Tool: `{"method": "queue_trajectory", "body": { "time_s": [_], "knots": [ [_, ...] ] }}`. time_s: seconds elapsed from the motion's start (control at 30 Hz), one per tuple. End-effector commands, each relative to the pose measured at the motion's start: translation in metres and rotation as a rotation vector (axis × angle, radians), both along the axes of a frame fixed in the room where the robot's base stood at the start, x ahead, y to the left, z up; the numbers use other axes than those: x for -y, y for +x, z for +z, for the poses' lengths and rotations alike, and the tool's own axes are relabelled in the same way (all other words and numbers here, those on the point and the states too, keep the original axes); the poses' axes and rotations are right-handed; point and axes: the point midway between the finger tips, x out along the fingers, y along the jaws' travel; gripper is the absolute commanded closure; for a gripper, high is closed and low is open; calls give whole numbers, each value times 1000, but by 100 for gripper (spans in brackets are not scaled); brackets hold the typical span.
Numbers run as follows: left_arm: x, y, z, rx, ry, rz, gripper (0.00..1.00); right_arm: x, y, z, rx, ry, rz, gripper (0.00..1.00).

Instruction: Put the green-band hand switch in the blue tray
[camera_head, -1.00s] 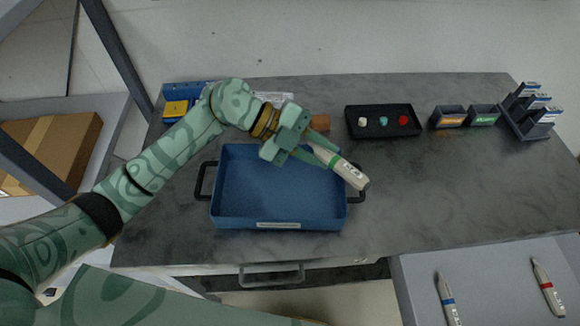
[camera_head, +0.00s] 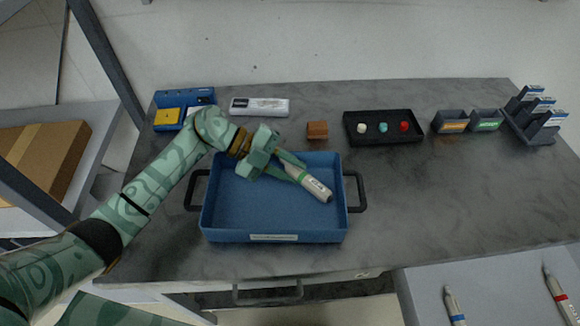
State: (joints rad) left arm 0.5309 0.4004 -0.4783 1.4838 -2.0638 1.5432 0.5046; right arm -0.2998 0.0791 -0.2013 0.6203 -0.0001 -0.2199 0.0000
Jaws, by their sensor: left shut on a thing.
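The green-band hand switch (camera_head: 317,187) is a pale stick with a green band near my fingers and a dark label. My left gripper (camera_head: 289,167) is shut on its banded end, and the switch slants down to the right. It shows over the right part of the blue tray (camera_head: 275,237), inside the tray's outline. I cannot tell whether it touches the tray floor. The tray has dark side handles and a pale front label; the rest of its floor is bare. My right gripper is not in view.
A blue-band switch (camera_head: 452,305) and a red-band switch (camera_head: 556,293) lie on a pale surface at lower right. Behind the tray are a brown block (camera_head: 317,130), a white box (camera_head: 260,107) and a black tray (camera_head: 384,139) with small coloured pieces. The counter right of the tray is clear.

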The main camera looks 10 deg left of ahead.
Motion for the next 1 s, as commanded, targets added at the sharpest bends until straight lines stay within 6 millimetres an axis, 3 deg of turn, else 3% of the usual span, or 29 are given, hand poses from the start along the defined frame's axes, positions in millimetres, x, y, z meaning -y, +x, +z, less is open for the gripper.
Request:
{"method": "queue_trajectory", "body": {
  "time_s": [0.47, 0.5, 0.57, 0.87, 1.0],
  "knots": [
    [0, 0, -12, 0, 1, 1, 100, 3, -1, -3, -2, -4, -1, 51],
    [0, 0, -12, 0, 1, 1, 71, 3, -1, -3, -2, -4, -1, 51],
    [0, 0, -12, 0, 1, 1, 54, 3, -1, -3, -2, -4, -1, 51],
    [0, -1, -14, -4, 3, -1, 54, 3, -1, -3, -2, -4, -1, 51],
    [0, -1, -4, -3, 2, -1, 54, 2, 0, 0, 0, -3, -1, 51]
  ]
}}
